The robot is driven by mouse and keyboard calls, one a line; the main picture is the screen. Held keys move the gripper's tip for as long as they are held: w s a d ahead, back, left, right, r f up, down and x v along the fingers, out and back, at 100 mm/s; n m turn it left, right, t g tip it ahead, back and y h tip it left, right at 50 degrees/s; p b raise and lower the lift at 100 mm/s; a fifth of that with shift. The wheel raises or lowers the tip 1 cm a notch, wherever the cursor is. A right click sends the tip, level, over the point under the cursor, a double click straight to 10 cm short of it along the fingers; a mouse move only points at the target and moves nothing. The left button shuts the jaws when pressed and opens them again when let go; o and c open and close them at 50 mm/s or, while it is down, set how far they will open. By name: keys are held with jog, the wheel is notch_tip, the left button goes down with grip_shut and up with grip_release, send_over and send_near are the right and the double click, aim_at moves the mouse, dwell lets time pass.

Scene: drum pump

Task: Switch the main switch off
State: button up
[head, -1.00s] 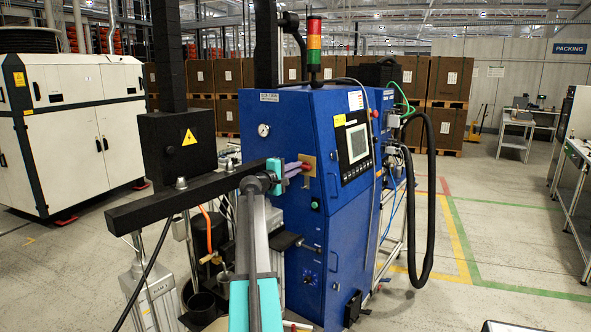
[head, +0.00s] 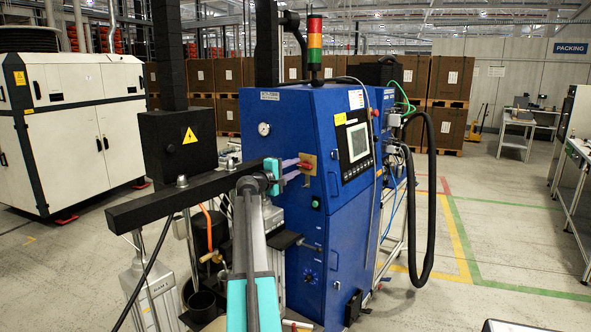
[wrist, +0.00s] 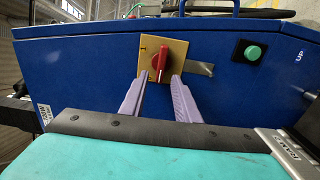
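The main switch is a red rotary handle (wrist: 160,62) on a yellow plate (wrist: 150,51), on the blue cabinet's face. In the wrist view the handle stands nearly upright, leaning slightly. In the head view the switch (head: 307,164) is at the cabinet's upper left. My gripper (wrist: 160,80) has two lilac fingers, spread apart on either side of the handle's lower end. The fingertips are at or very near the handle. I cannot tell whether they touch it. In the head view my gripper (head: 292,167) points right at the switch.
A green button (wrist: 253,52) sits right of the switch on the blue cabinet (head: 306,110). A touch panel (head: 357,142) is on the slanted front. A black beam (head: 170,203) runs beside my arm. A black hose (head: 431,215) hangs at right. Open floor lies right.

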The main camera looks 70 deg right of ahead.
jog(key=b+v, duration=0.2)
jog(key=v, duration=1)
jog(key=shift+s+a+f, duration=0.1)
jog(key=shift+s, duration=0.05)
dwell(0.3)
